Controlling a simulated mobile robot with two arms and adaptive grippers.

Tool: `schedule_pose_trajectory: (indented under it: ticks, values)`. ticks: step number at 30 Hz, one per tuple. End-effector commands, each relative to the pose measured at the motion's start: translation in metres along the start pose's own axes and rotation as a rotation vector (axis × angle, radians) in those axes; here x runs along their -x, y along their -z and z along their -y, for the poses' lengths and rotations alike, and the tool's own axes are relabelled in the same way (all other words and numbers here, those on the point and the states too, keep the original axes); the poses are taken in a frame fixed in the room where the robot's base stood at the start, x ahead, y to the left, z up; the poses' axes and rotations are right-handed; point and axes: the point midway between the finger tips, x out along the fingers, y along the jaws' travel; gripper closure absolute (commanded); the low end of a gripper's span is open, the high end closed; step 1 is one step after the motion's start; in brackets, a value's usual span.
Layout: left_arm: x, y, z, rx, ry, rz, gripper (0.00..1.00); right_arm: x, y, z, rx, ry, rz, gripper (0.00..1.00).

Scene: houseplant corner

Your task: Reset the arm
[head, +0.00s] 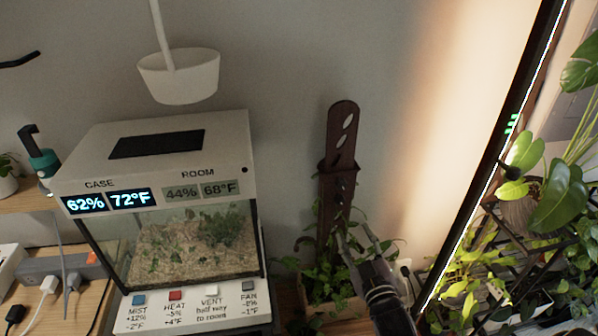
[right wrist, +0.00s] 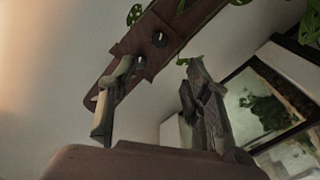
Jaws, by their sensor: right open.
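My right gripper (head: 356,232) reaches up from the bottom of the head view, in front of the lower part of a dark brown upright board with oval holes (head: 342,140). Its two fingers are spread apart with nothing between them. In the right wrist view the open fingers (right wrist: 155,100) stand apart, and the dark board (right wrist: 165,40) slants behind and above them. I cannot tell whether a finger touches the board or the leaves near it. My left gripper does not show in the head view.
Leafy plants (head: 320,275) grow at the board's foot, close around my right gripper. A white terrarium case (head: 225,130) with a button panel (head: 190,312) stands to the left. A white hanging pot (head: 180,78) is above it. A lit dark frame (head: 490,165) and a plant shelf stand right.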

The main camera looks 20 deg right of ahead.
Motion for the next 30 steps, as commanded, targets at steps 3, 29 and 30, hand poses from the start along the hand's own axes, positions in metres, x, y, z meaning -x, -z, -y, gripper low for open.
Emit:
schedule_pose_trajectory:
  ticks: [3, 29, 30]
  values:
    - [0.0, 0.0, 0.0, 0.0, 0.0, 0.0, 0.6, 0.0, -0.001, 0.001, -0.001, 0.002, 0.002, 0.55]
    - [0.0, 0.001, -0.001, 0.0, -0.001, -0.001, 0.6, 0.267, -0.374, 0.275, -0.134, 0.606, 0.97, 0.55]
    - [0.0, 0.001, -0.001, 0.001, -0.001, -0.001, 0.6, 0.291, -0.388, 0.277, -0.126, 0.625, 1.025, 0.55]
